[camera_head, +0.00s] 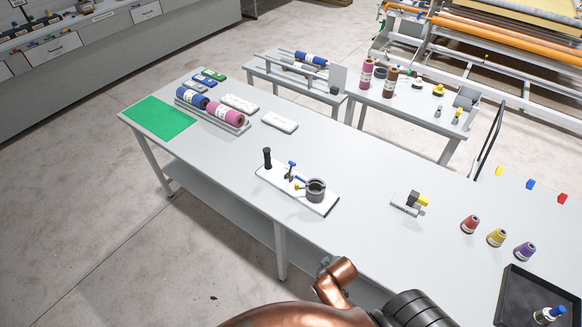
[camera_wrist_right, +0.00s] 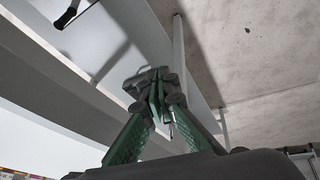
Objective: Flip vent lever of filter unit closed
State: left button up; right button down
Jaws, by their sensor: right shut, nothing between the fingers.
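The filter unit is not clearly seen there. In the head view my copper arm shows at the bottom, below the table's front edge. My left gripper is not in view.
The long table (camera_head: 365,235) has clear surface around the plate. A small block with a yellow part (camera_head: 417,200) stands right of it, then several thread cones (camera_head: 497,237) and a black tray (camera_head: 530,300). Rolls (camera_head: 225,115) and a green mat (camera_head: 160,118) lie left.

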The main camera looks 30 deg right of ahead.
notch_tip(320, 180, up, 10)
jog(key=w+d+r+t, duration=0.1)
jog(key=w+d+r+n+t+h, duration=0.1)
jog(key=w+r+n+t, duration=0.1)
jog(key=w+r, duration=0.5)
jog(key=w+r+n+t+h, duration=0.1)
jog(key=w+r+n+t, duration=0.15)
jog(key=w, duration=0.75)
jog(key=w+d+r+n+t+h, duration=0.1)
jog(key=w+r+n+t, duration=0.15)
jog(key=w+r, duration=0.5)
send_near(289, 162)
jog(key=w+a, duration=0.2)
jog(key=w, duration=0.2)
jog(key=shift+w+d+f+p, duration=0.25)
jog(key=shift+d+f, duration=0.4)
jog(key=shift+d, duration=0.2)
jog(key=shift+w+d+f+p, duration=0.1)
jog(key=shift+w+d+f, duration=0.15)
jog(key=shift+d+f, duration=0.5)
jog(key=shift+d+r, duration=0.15)
